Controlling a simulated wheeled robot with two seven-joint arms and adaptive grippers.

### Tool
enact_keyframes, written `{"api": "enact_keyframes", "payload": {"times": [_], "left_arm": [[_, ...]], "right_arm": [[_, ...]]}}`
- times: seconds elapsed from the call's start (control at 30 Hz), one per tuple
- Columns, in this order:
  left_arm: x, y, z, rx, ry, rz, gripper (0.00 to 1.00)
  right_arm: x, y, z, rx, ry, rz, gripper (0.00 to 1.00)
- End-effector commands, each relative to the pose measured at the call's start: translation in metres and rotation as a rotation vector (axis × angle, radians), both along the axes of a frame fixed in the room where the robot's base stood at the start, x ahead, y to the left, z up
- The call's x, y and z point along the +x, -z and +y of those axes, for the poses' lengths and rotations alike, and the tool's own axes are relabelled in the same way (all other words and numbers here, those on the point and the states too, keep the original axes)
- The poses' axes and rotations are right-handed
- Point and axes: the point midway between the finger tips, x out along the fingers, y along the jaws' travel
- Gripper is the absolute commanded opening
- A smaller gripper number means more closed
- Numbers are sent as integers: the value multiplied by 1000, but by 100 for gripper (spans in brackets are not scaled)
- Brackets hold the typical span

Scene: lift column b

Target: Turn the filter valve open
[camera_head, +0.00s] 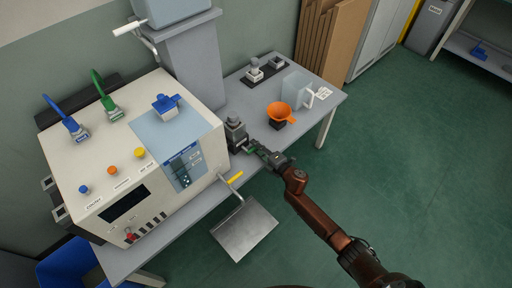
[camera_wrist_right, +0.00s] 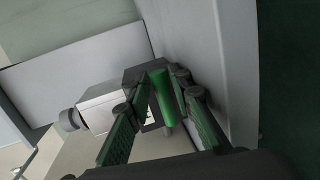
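My right gripper (camera_head: 262,152) is at the right side of the cream machine, by a small dark grey unit (camera_head: 235,134) on the bench. In the right wrist view its two dark green fingers (camera_wrist_right: 161,95) stand on either side of a bright green handle (camera_wrist_right: 163,97). The handle sits in front of a dark block, and I cannot tell whether the fingers press on it. A valve label is not readable. My left gripper is not in view.
A metal plate (camera_head: 245,230) juts out below. Green floor (camera_head: 400,170) is clear at right.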

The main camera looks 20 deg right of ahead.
Motion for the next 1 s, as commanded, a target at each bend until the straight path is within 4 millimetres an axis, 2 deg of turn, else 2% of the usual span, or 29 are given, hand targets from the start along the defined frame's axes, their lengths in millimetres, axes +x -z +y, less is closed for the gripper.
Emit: {"api": "enact_keyframes", "payload": {"times": [0.47,1.0], "left_arm": [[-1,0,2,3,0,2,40],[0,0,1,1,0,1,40]], "right_arm": [[-5,4,-2,-3,2,6,30],[-69,-13,-20,-2,1,0,30]]}}
